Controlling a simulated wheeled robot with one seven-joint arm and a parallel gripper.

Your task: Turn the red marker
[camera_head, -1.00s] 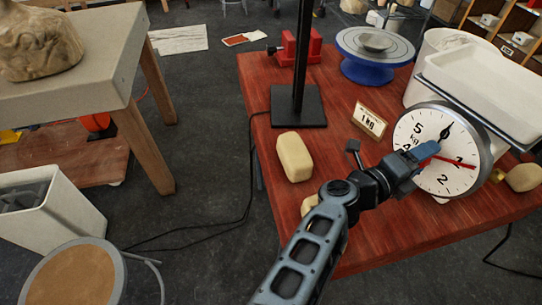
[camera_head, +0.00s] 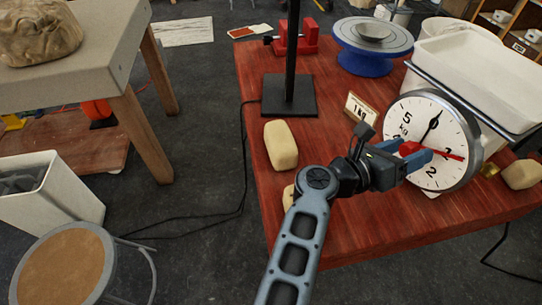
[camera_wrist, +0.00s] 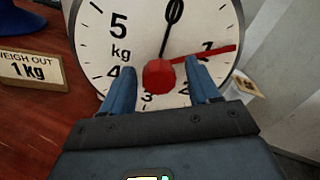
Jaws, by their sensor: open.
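The red marker (camera_wrist: 158,76) is a red knob at the middle of the scale's white dial (camera_wrist: 100,25), with a thin red pointer reaching right, close to the 1. A thin black needle points up near the 0. My gripper (camera_wrist: 161,68) is open, with its two blue fingers on either side of the red knob, and a gap shows on each side. The head view shows the knob (camera_head: 409,148) by the fingers, in front of the dial (camera_head: 425,112). The fingers and knob hide part of the lower dial.
A sign reading "WEIGH OUT 1 kg" (camera_wrist: 30,71) stands left of the scale. A white tray (camera_head: 470,75) sits on top of the scale. A pale block (camera_head: 281,145) and a black stand (camera_head: 289,97) are on the red table (camera_head: 350,240).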

